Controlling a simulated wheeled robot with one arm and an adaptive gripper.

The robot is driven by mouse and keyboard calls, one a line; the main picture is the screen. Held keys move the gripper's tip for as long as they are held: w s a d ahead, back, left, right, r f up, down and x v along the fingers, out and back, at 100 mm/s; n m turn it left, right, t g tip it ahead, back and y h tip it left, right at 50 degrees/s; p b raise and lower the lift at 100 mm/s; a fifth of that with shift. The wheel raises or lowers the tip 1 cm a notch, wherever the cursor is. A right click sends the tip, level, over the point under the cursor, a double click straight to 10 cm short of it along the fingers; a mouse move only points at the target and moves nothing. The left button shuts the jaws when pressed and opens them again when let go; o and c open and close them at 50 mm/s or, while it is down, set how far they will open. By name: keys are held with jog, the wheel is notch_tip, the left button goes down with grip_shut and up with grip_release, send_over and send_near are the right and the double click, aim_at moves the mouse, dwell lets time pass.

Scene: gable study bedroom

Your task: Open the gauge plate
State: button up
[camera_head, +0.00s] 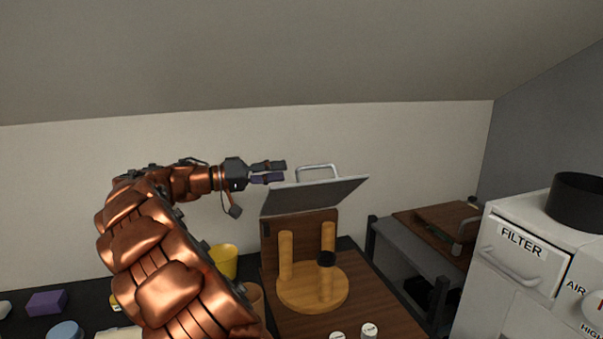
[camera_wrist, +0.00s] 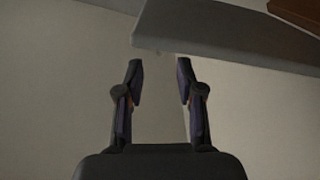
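A grey plate (camera_head: 315,195) with a bar handle (camera_head: 317,170), which I take as the gauge plate, is tilted up above a brown wooden back panel in the head view. My gripper (camera_head: 284,172) is at its upper left, beside the handle; the handle does not appear to be between the fingers. In the wrist view my gripper (camera_wrist: 160,68) has its two fingers apart with nothing between them. The grey plate (camera_wrist: 230,32) passes just beyond the fingertips there. Whether they touch cannot be told.
A round wooden stand (camera_head: 311,290) with upright pegs is below the plate. A yellow cup (camera_head: 223,261) and purple block (camera_head: 46,302) are at left. A white filter cabinet (camera_head: 520,262) and a brown-topped side unit (camera_head: 425,222) are at right. The sloped ceiling is overhead.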

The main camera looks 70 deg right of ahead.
aim_at(302, 169)
jog(key=p+x, duration=0.1)
jog(key=x, duration=0.6)
jog(key=shift+c, duration=0.3)
grip_shut()
